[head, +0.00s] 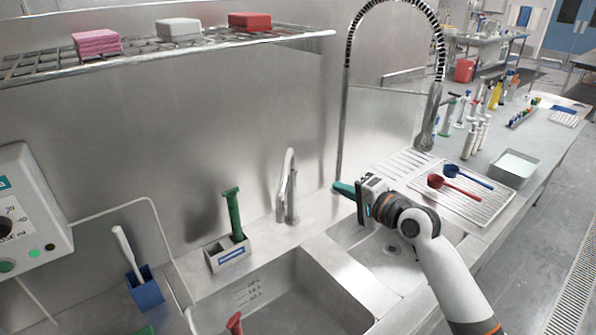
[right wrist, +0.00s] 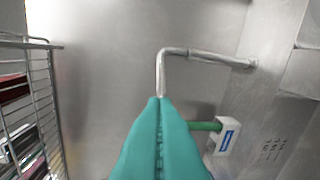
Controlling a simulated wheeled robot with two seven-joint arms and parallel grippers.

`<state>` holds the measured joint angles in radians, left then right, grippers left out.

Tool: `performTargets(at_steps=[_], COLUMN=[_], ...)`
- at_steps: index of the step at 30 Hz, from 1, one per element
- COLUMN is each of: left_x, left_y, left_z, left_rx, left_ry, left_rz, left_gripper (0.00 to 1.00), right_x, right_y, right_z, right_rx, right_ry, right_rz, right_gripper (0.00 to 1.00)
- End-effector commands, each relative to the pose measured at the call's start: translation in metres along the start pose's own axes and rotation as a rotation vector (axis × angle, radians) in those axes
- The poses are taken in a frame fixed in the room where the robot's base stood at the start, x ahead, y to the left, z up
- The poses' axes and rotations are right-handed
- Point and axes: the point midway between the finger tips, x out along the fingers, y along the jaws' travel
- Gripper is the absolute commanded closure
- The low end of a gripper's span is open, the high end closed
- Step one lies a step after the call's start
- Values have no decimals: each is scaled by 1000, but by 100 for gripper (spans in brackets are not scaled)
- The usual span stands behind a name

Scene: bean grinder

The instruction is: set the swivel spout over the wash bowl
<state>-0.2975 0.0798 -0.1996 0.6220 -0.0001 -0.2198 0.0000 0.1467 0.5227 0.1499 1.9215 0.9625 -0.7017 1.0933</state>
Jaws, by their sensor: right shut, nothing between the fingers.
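The swivel spout (head: 291,180) is a bent metal pipe standing at the back of the sink. Its outlet end hangs down on the near side of its stem. My right gripper (head: 336,187) is shut and empty, its teal fingers pointing left, a short gap right of the spout. In the right wrist view the spout (right wrist: 205,54) lies beyond the shut fingertips (right wrist: 159,101), which overlap its outlet end; contact cannot be told. The sink has a larger left basin (head: 335,282) and a smaller right basin (head: 415,262); which is the wash bowl I cannot tell. My left gripper is out of view.
A tall spring-hose tap (head: 347,110) rises just behind my right gripper. A grey holder (head: 228,255) with a green-handled tool stands left of the spout. A blue holder (head: 146,291) is further left. A wire shelf (head: 130,57) hangs above. A tray with scoops (head: 478,205) lies right.

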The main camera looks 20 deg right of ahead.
Motion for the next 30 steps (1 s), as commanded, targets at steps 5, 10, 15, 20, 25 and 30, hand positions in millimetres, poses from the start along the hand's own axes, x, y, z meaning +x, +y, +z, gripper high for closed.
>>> performTargets(at_steps=[5, 10, 15, 20, 25, 30], left_x=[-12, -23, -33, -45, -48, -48], left_y=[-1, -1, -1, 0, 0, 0], left_z=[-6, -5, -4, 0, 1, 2], left_rx=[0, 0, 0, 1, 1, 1], left_ry=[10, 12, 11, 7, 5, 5], left_rz=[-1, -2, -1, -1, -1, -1], left_gripper=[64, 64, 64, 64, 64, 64], right_x=[30, 68, 99, 114, 122, 123], right_y=[3, 4, 4, 2, 0, -1], right_z=[0, 0, -3, -20, -27, -29], right_rx=[1, 1, 0, 0, -4, -5], right_ry=[0, 0, 2, 0, -1, -1], right_rz=[0, -1, -3, -3, -3, -3], right_gripper=[100, 100, 100, 100, 100, 100])
